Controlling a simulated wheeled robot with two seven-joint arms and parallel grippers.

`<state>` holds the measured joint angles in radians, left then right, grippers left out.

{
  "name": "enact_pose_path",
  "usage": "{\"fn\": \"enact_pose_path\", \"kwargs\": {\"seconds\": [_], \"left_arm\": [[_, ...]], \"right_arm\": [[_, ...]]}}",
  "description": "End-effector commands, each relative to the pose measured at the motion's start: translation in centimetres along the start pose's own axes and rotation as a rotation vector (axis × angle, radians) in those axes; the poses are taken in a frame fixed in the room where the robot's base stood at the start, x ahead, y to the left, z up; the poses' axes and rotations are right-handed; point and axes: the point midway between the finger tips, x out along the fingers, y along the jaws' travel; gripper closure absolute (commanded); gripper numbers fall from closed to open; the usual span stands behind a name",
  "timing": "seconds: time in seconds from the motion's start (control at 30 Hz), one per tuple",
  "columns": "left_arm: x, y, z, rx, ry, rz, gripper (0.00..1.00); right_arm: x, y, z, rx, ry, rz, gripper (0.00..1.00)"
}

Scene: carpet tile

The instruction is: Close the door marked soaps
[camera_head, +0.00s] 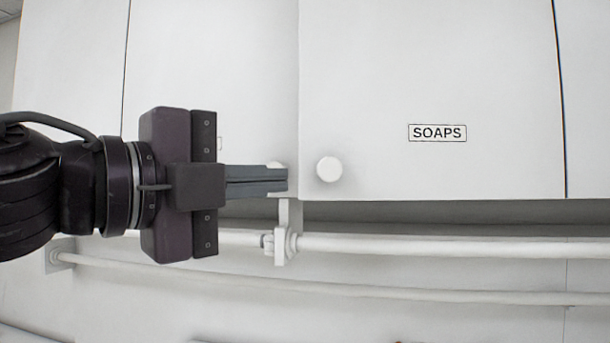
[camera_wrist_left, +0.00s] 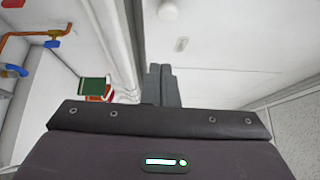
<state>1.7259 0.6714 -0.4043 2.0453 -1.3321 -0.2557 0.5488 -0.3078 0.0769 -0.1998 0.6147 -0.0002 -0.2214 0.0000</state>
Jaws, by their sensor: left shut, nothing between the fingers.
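The white door marked SOAPS (camera_head: 450,60) fills the right half of the head view. Its round white knob (camera_head: 329,169) sits near its lower left corner, and its black-framed label (camera_head: 437,133) is to the right. A clear edge separates it from the door on its left; I cannot tell how far ajar it stands. My left gripper (camera_head: 287,180) is shut and empty, fingers pointing right, tips just left of this edge and the knob. I cannot tell whether they touch. In the left wrist view the shut fingers (camera_wrist_left: 161,84) point upward. My right gripper is out of view.
White pipes (camera_head: 430,246) on a bracket (camera_head: 281,243) run below the doors. A green-and-red object (camera_wrist_left: 95,86) shows beyond.

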Motion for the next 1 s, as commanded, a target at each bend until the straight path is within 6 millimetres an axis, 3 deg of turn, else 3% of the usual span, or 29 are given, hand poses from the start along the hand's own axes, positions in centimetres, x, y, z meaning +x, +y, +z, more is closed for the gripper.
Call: {"fn": "enact_pose_path", "kwargs": {"seconds": [0.03,0.37,0.4,0.63,1.0], "left_arm": [[1.1,-0.4,0.0,-0.004,0.003,0.005,1.00],[8.1,-0.4,0.1,-0.005,0.002,0.006,1.00],[8.5,-0.4,0.8,-0.006,-0.001,0.007,1.00],[10.2,-0.1,2.6,-0.003,0.000,0.004,1.00],[10.5,0.0,2.9,-0.001,0.000,0.002,1.00]], "right_arm": [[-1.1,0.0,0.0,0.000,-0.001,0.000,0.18],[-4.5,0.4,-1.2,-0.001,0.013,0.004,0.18],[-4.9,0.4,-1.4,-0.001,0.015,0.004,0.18],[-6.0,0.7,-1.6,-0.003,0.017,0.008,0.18],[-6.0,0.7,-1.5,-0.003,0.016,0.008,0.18]]}}
